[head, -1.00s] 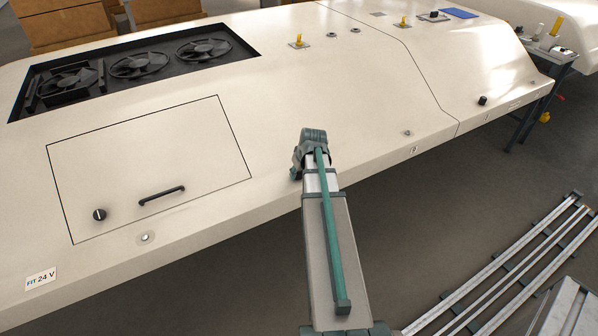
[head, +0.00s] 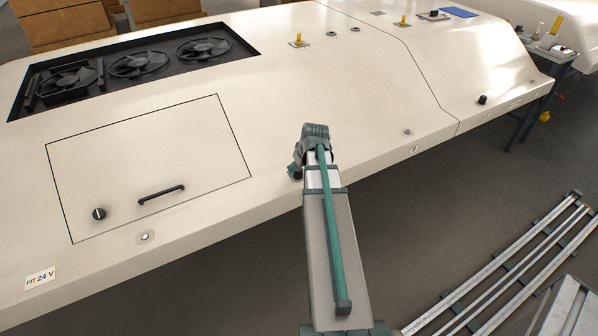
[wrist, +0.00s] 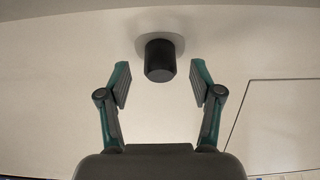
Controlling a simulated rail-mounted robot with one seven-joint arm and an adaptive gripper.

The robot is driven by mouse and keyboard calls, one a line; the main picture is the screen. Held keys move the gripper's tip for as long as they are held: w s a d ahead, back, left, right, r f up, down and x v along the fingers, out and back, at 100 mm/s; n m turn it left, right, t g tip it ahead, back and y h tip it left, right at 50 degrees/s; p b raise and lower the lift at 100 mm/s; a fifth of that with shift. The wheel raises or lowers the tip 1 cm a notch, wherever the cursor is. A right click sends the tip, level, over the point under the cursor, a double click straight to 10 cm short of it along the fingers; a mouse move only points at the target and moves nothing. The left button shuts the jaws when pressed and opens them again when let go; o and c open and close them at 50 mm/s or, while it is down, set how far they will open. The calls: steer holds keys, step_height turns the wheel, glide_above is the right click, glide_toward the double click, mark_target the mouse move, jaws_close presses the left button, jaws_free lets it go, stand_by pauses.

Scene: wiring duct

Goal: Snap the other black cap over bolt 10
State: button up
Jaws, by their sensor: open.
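In the wrist view a black cylindrical cap (wrist: 160,60) stands against a round pale disc (wrist: 170,23) on the cream panel. Whatever is under the cap is hidden. My gripper (wrist: 160,80) is open, with its fingers to the left and right of the cap and a gap on each side. In the head view my arm covers most of this spot, and no number reads there. Another black cap (head: 483,99) stands near the panel's front edge at the right. An uncapped bolt (head: 408,132) is left of it.
A hatch with a handle (head: 162,194) and a dark knob (head: 99,214) lies left of my arm. A washer with a bolt (head: 145,236) sits below it. Fans (head: 138,64) fill an opening at the back. The panel around my gripper is mostly clear.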

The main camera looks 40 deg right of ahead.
steer(key=v, duration=0.9)
steer(key=shift+r, duration=0.2)
steer(key=shift+a, duration=0.1)
